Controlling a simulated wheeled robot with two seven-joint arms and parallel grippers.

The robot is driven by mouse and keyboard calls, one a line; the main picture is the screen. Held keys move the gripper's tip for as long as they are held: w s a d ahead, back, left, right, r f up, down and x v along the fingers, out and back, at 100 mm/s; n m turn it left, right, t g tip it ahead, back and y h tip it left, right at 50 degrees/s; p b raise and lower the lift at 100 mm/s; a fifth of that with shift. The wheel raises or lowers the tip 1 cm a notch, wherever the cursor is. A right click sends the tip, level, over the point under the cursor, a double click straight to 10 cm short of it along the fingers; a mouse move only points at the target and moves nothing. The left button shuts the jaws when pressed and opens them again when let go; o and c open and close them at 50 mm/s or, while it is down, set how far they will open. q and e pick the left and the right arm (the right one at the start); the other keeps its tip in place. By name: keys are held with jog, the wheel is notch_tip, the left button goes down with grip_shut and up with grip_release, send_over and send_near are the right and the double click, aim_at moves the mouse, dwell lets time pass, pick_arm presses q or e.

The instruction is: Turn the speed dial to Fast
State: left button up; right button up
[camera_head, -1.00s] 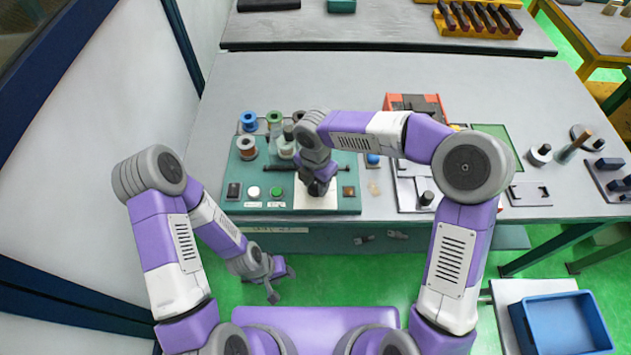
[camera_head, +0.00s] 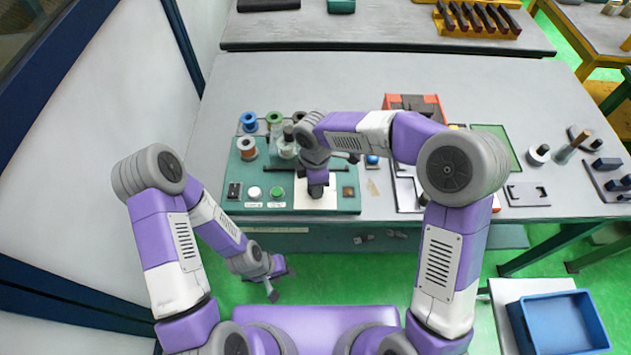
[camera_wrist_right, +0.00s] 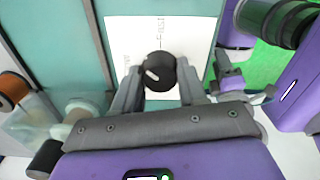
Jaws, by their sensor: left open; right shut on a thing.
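The speed dial (camera_wrist_right: 160,72) is a round black knob with a white pointer mark, on a white plate (camera_wrist_right: 128,37) with a printed "Fast" label near its upper part in the right wrist view. The pointer mark is tilted, toward the lower right or upper left. My right gripper (camera_wrist_right: 160,84) is shut on the dial, one finger at each side. In the head view my right gripper (camera_head: 317,188) is over the white plate (camera_head: 328,201) and hides the dial. My left gripper (camera_head: 278,281) is open and empty, low in front of the table.
The green panel (camera_head: 285,206) carries wire spools (camera_head: 248,121) at its back left and a green button (camera_head: 277,192) left of the plate. A red-orange box (camera_head: 432,99) and other fixtures stand to the right. The table's back middle is clear.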

jog(key=m, duration=0.5)
jog(key=shift+m, duration=2.4)
jog(key=o, duration=1.1)
jog(key=shift+c, duration=0.2)
notch_tip(320, 180, up, 8)
jog(key=shift+f+p, duration=0.2)
jog(key=shift+p, duration=0.55)
